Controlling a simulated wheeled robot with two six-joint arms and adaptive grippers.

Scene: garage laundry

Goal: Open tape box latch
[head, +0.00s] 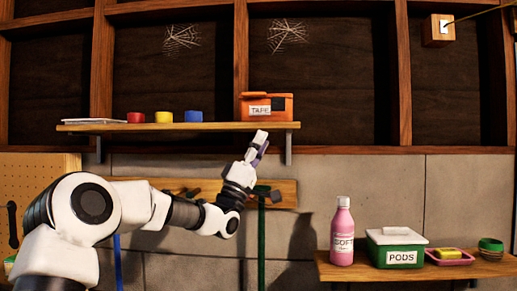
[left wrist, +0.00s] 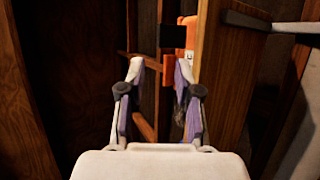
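The orange tape box (head: 283,103), with a white TAPE label, sits at the right end of the wall shelf (head: 190,127). A dark patch, perhaps the latch, shows on its front right of the label. My left gripper (head: 261,141) is just below the shelf's front edge, under the box and apart from it. In the left wrist view, the two fingers of this gripper (left wrist: 161,70) are spread with nothing held. Beyond the fingertips, that view shows part of the orange box (left wrist: 187,32) and a black block (left wrist: 173,39). My right gripper is not in view.
A tool rack (head: 176,186) hangs below. A lower right shelf (head: 420,268) holds a pink bottle (head: 342,238) and a PODS box (head: 397,247).

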